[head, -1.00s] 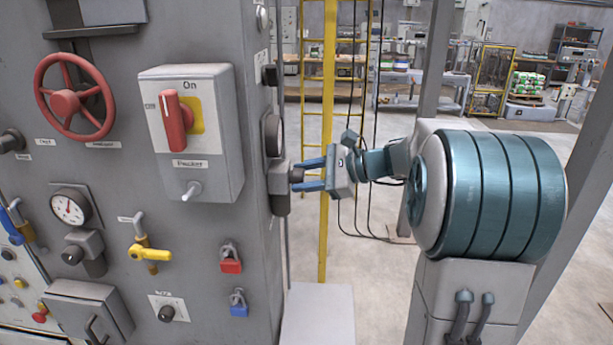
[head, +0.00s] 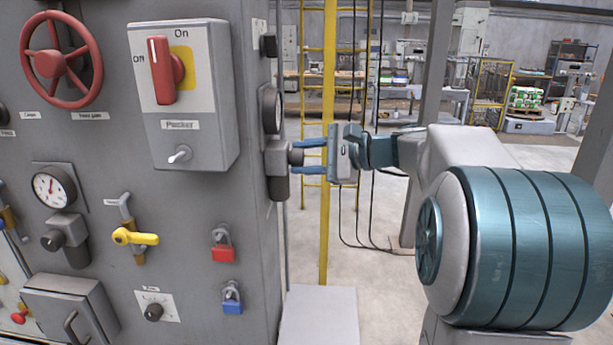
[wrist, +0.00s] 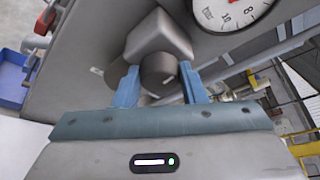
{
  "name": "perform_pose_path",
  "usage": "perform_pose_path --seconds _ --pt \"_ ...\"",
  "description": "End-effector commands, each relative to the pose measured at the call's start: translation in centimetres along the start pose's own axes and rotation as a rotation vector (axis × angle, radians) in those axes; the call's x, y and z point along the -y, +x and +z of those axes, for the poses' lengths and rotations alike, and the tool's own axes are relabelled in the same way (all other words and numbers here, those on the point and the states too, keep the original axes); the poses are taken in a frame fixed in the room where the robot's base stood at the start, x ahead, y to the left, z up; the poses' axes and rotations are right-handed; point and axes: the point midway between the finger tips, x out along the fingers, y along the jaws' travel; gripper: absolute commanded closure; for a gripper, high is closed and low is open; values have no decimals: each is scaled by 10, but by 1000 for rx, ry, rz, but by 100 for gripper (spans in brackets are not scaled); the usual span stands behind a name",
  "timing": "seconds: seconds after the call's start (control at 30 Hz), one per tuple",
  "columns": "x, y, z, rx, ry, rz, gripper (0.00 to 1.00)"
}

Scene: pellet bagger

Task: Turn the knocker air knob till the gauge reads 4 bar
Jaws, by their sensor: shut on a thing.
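A dark round knob (head: 296,157) juts from a grey regulator body (head: 277,165) on the cabinet's right side face. My gripper (head: 307,157) has its blue fingers on either side of this knob and is shut on it. In the wrist view the knob (wrist: 158,72) sits between the fingers, with a pale mark on its face. A white gauge (wrist: 233,8) is just above, cut off by the frame's top; 8 and 10 show, but I cannot read its needle. In the head view this gauge (head: 271,109) is nearly edge-on.
The cabinet front carries a red handwheel (head: 62,62), a red switch (head: 165,70), another gauge (head: 53,187) with its own knob (head: 52,240), a yellow valve lever (head: 135,237) and red and blue padlocks. A yellow ladder (head: 328,220) stands behind my gripper. Floor to the right is open.

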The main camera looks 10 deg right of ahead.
Motion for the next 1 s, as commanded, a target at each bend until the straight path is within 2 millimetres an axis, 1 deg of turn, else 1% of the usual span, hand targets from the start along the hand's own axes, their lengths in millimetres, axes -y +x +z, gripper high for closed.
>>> perform_pose_path --seconds 0.03,0.37,0.87,0.9,0.97,1.0 --pt "-6 2 -4 0 -23 -7 85" --pt "-4 1 -2 -1 -116 -45 85" --pt "-2 0 -1 -1 -130 -51 85" --pt "-2 0 -1 -1 -130 -51 57" --pt "-2 0 -1 -1 -130 -51 41" --pt "-2 0 -1 -1 -130 -51 41"
